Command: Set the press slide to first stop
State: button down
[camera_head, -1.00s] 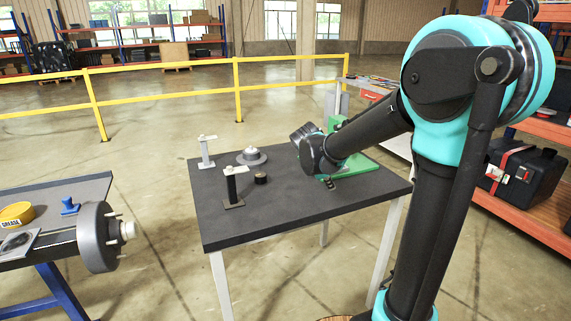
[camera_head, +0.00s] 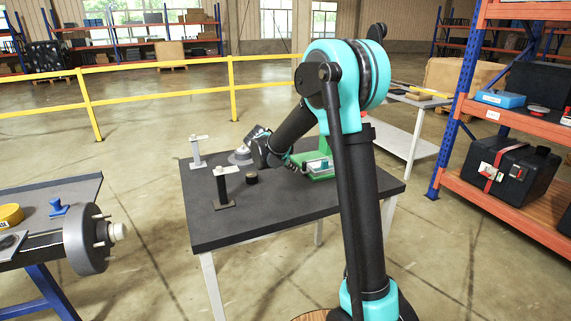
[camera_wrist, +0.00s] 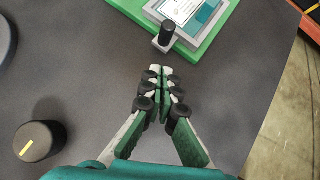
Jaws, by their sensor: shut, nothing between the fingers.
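The press is a green base with a pale slide block on it. In the head view the green press (camera_head: 318,174) stands at the back right of the dark table, partly hidden by my arm. In the wrist view the green base (camera_wrist: 207,44) is at the top, with a light plate (camera_wrist: 188,12) in a teal frame. An upright black handle (camera_wrist: 167,33) stands at its near edge. My gripper (camera_wrist: 160,70) is shut and empty, its fingertips just below the handle in the picture; contact does not show.
On the dark table (camera_head: 270,222) are a black knob (camera_head: 251,177), also in the wrist view (camera_wrist: 36,142), a grey disc (camera_head: 240,157), a dark post lever (camera_head: 222,188) and a pale post lever (camera_head: 196,152). An orange shelf (camera_head: 520,205) stands right.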

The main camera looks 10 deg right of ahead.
aim_at(303, 168)
jog(key=shift+w+d+f, duration=0.15)
jog(key=shift+w+d, duration=0.65)
jog(key=shift+d, duration=0.05)
jog(key=shift+w+d+f, duration=0.1)
jog(key=shift+w+d, duration=0.7)
